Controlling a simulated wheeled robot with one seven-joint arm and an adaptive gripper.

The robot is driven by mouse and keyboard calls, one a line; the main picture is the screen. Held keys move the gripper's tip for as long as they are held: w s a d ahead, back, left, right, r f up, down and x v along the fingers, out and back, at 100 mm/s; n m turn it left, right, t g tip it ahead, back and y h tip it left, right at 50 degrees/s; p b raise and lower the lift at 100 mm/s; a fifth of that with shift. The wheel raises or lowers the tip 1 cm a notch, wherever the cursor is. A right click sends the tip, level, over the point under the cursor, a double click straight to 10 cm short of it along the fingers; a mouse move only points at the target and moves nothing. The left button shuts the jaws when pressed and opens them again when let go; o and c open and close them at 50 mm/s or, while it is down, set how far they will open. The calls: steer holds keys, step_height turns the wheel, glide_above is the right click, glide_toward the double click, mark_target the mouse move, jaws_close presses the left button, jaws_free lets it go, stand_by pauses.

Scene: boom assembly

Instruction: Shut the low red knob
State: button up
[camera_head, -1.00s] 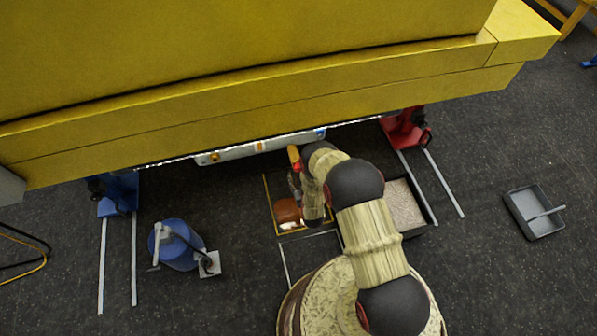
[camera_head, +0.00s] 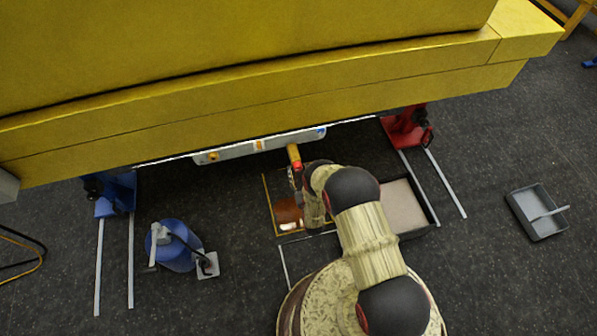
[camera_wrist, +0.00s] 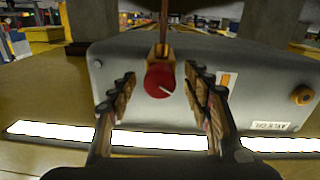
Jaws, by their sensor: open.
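The red knob (camera_wrist: 160,80) shows in the wrist view, round with a pale pointer line, on a yellow-orange mount at the grey panel (camera_wrist: 255,75). My gripper (camera_wrist: 162,88) is open, with one finger on each side of the knob and visible gaps between them. I cannot tell whether the knob is at the same depth as the fingertips. In the head view the knob (camera_head: 297,165) is a small red spot under the yellow boom (camera_head: 250,110), beside my wrist, and the panel (camera_head: 240,150) runs along the boom's underside.
A red stand (camera_head: 405,130) and a blue stand (camera_head: 118,195) hold up the boom's underside. A blue drum (camera_head: 172,250), a grey tray (camera_head: 535,212) and a shallow bin (camera_head: 402,205) are on the dark floor. An orange knob (camera_wrist: 302,95) sits at the panel's right.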

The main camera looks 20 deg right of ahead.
steer(key=shift+w, duration=0.35)
steer(key=shift+c, duration=0.3)
steer(key=c, duration=1.1)
steer(key=shift+d+r+n+y, duration=0.1)
steer(key=shift+n+y, duration=0.05)
steer(key=shift+n, duration=3.65)
steer(key=shift+d+n+y, duration=0.1)
steer(key=shift+n+y, duration=0.05)
steer(key=shift+n, duration=3.65)
